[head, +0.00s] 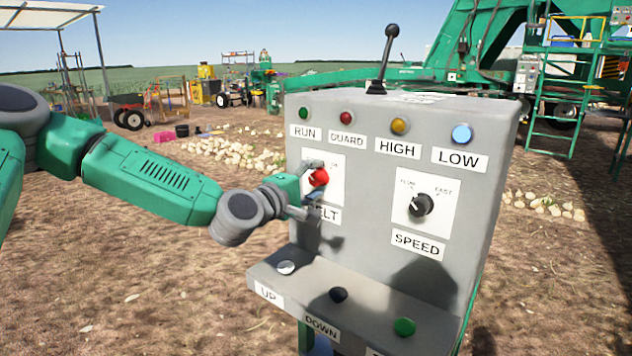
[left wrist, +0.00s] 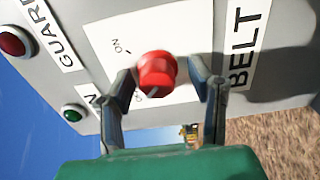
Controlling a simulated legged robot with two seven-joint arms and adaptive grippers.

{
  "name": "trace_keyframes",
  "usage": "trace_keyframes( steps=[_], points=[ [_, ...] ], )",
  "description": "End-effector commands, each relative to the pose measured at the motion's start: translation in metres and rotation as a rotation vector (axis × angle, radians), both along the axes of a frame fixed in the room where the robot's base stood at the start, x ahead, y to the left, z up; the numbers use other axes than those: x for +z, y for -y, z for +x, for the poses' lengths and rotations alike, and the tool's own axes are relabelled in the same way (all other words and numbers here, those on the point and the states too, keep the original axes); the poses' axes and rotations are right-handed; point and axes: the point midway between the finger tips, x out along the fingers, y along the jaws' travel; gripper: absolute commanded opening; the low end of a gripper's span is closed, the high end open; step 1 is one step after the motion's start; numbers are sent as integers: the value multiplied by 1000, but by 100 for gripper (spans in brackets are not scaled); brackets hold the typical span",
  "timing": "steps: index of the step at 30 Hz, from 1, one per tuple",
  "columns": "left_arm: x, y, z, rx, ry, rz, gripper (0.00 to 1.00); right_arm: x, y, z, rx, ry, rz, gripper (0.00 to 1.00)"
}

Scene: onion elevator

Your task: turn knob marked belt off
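The red belt knob (head: 319,177) sits on a white plate above the BELT label (head: 326,215) on the grey control panel (head: 350,265). My left gripper (head: 311,189) is at the plate, one finger above the knob and one below. In the left wrist view, the knob (left wrist: 157,72) lies between the open fingers of the left gripper (left wrist: 168,84), with gaps at its sides. An ON mark (left wrist: 120,46) shows on the plate. A pale line on the knob faces the gripper; I cannot tell its exact setting. My right gripper is not in view.
The black SPEED knob (head: 420,205) is on the right of the panel. Coloured lamps line its top, and a black lever (head: 383,60) stands above. A ledge with several buttons, including a white one (head: 286,267), juts out below the gripper.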

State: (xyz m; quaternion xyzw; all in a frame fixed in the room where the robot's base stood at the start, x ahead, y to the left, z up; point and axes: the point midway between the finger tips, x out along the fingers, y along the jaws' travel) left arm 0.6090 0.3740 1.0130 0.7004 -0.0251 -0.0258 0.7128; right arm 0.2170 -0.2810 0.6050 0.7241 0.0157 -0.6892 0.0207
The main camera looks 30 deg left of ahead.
Motion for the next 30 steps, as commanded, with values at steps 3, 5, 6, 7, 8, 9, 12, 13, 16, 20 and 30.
trace_keyframes(
  steps=[3, 5, 6, 7, 8, 9, 12, 13, 16, 20, 30],
  points=[
    [0, 1, -1, -2, 0, 1, 47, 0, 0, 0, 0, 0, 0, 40],
    [0, 1, -1, -3, 0, 1, 47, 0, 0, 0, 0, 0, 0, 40],
    [1, 2, -2, -3, 0, 1, 47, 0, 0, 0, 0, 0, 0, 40],
    [1, 2, -3, -4, 0, 1, 47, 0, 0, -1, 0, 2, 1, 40],
    [1, 2, -4, -4, 0, 2, 47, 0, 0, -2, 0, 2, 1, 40],
    [1, 2, -6, -4, -1, 2, 47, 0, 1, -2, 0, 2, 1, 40],
    [1, 0, -18, -3, 0, 0, 47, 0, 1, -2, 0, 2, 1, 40],
    [1, 0, -23, -4, 0, -2, 47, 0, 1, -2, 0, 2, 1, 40],
    [1, -3, -45, -3, 1, -5, 47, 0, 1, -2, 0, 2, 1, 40],
    [0, -8, -75, -1, 2, -8, 47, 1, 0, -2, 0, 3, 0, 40],
    [-1, -12, -112, 2, -1, -3, 47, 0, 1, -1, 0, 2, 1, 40]
  ],
)
